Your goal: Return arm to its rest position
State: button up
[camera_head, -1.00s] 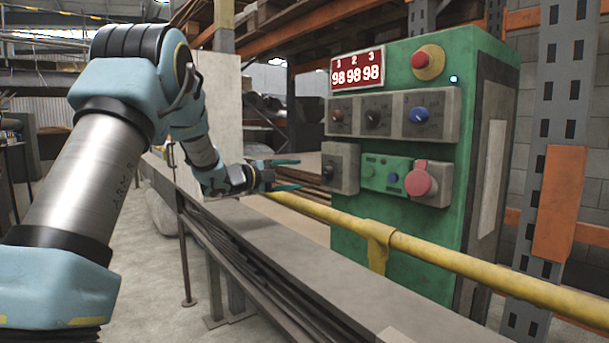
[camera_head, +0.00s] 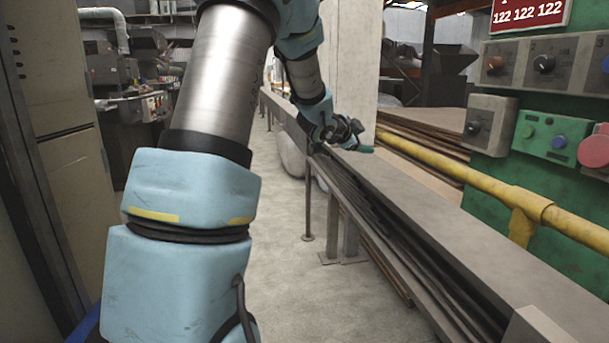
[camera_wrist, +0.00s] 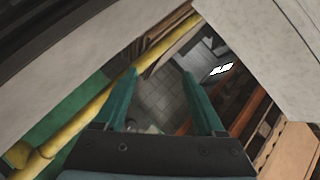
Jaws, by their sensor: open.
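My gripper (camera_head: 362,140) is at the end of my blue and grey arm, over or beside the long grey ledge in the head view. In the wrist view my gripper (camera_wrist: 160,75) shows two green fingers spread apart with nothing between them. The green control panel (camera_head: 545,130) stands at the right of the head view, partly cut off. It carries knobs, a pink-red button (camera_head: 594,150) and a red display (camera_head: 530,14) reading 122 122 122. My gripper is apart from the panel.
A yellow rail (camera_head: 450,180) runs along the grey ledge (camera_head: 430,215); it also crosses the wrist view (camera_wrist: 105,95). A pale upright board (camera_head: 350,60) stands behind my gripper. A tall cabinet (camera_head: 50,130) is at the left. Concrete floor (camera_head: 290,240) lies open between.

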jog(key=s+a+f+n+g+y, duration=0.2)
jog(key=s+a+f+n+y, duration=0.3)
jog(key=a, duration=0.4)
jog(key=s+a+f+n+g+y, duration=0.1)
jog(key=s+a+f+n+y, duration=0.2)
jog(key=s+a+f+n, duration=0.5)
jog(key=s+a+f+n+g+y, duration=0.1)
jog(key=s+a+n+g, duration=0.2)
jog(key=s, duration=0.6)
jog(key=s+a+f+n+g, duration=0.1)
jog(key=s+a+n+g, duration=0.15)
jog(key=s+a, duration=0.45)
jog(key=w+d+p+v, duration=0.1)
jog(key=p+v, duration=1.2)
jog(key=w+d+p+v, duration=0.2)
jog(key=p+v, duration=1.1)
jog(key=shift+w+d+r+m+g, duration=0.15)
jog(key=shift+w+r+m+g, duration=0.05)
jog(key=shift+r+m+g, duration=0.2)
jog(key=shift+f, duration=0.1)
